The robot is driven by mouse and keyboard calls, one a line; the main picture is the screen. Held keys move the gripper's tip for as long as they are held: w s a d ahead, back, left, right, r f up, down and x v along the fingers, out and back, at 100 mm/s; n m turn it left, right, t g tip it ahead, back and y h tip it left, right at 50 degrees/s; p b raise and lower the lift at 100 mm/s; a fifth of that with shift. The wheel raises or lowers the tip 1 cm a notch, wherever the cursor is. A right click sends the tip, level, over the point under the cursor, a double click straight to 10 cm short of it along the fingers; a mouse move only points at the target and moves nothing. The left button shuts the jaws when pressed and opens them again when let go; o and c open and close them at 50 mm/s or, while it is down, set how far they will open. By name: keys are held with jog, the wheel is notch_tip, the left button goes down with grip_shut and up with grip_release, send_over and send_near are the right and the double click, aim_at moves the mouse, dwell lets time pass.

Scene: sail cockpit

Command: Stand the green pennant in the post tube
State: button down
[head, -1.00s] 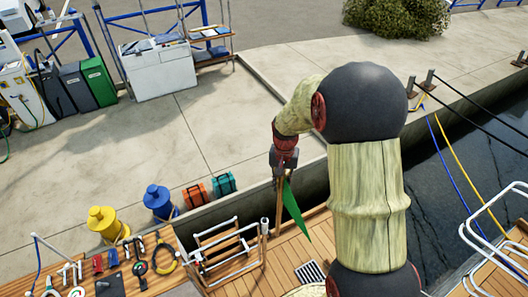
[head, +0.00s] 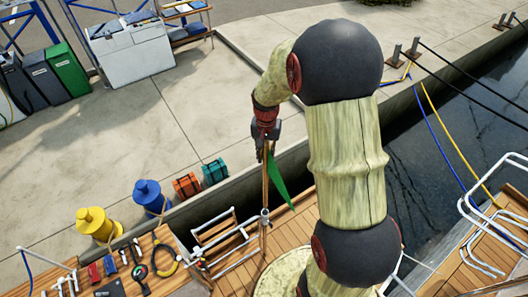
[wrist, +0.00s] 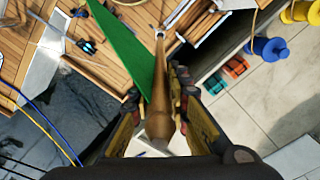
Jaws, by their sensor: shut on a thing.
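The green pennant (head: 278,182) hangs from a wooden stick, and my gripper (head: 266,146) is shut on the upper part of that stick. The wrist view shows the stick running away from between the fingers (wrist: 160,110), with the green cloth (wrist: 122,48) to its left. The stick looks roughly upright in the head view. The post tube (head: 265,216) is a pale metal tube at the deck edge. Its round mouth shows in the wrist view (wrist: 160,35), in line with the stick's far end. I cannot tell whether the tip is inside the mouth or just above it.
A folding ladder-like frame (head: 222,240) stands left of the tube. A bench with tools (head: 130,262) lies further left. Blue (head: 150,196) and yellow (head: 97,222) bollards and small orange (head: 187,186) and teal (head: 215,172) cases stand on the quay.

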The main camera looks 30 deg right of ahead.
aim_at(265, 176)
jog(key=shift+w+f+b, duration=0.15)
jog(key=shift+f+b, duration=0.1)
jog(key=shift+f, duration=0.35)
jog(key=shift+w+f+b, duration=0.15)
jog(key=shift+f+b, duration=0.05)
jog(key=shift+f, duration=0.4)
jog(key=shift+s+f+b, duration=0.2)
jog(key=shift+f+b, duration=0.15)
jog(key=shift+f, duration=0.15)
jog(key=shift+w+f+b, duration=0.1)
jog(key=shift+f+b, duration=0.35)
jog(key=shift+f, duration=0.5)
jog(key=shift+f+b, duration=3.15)
jog(key=shift+f, duration=1.35)
jog(key=c, duration=1.6)
grip_release()
jog(key=shift+c, duration=0.2)
